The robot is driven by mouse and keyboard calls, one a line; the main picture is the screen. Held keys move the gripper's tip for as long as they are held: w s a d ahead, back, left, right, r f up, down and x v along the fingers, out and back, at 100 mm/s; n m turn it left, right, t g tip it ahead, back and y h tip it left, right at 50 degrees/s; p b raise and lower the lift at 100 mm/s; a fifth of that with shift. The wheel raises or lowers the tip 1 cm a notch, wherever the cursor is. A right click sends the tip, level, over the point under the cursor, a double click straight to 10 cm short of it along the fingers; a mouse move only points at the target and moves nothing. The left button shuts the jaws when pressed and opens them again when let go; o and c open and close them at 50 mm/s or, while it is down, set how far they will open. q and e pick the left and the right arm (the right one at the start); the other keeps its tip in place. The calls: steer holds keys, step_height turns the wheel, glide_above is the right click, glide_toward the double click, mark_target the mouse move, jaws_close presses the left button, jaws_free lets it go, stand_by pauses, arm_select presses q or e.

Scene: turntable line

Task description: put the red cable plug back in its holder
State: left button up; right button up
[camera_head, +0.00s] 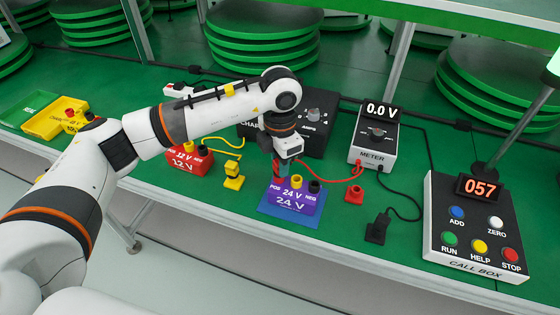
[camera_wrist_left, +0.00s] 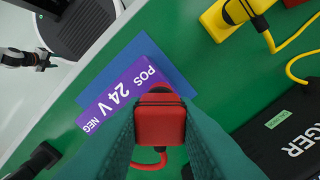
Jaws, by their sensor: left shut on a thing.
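My left gripper (camera_head: 281,172) is shut on the red cable plug, above the POS post end of the purple 24 V battery (camera_head: 292,197). In the left wrist view the red plug (camera_wrist_left: 160,118) sits between the two fingers, beside the POS label; whether it touches the post is hidden. Its red cable (camera_head: 335,178) runs right to the meter. A small red holder block (camera_head: 354,195) stands on the green table right of the battery, with no plug seen on it. A black-and-white part at the left of the wrist view, perhaps my right gripper (camera_wrist_left: 40,57), is too small to read.
The meter (camera_head: 372,143) stands behind the holder. The black charger (camera_head: 318,120) is behind my gripper. A yellow plug on its holder (camera_head: 233,182) and a red 12 V battery (camera_head: 188,160) are left. A black plug (camera_head: 378,228) and call box (camera_head: 475,230) are right.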

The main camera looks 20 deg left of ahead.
stand_by(0.4)
arm_select(q)
steer(key=o, duration=1)
steer(key=shift+o, duration=0.2)
steer(key=shift+r+p, duration=2)
steer(key=shift+r, duration=1.7)
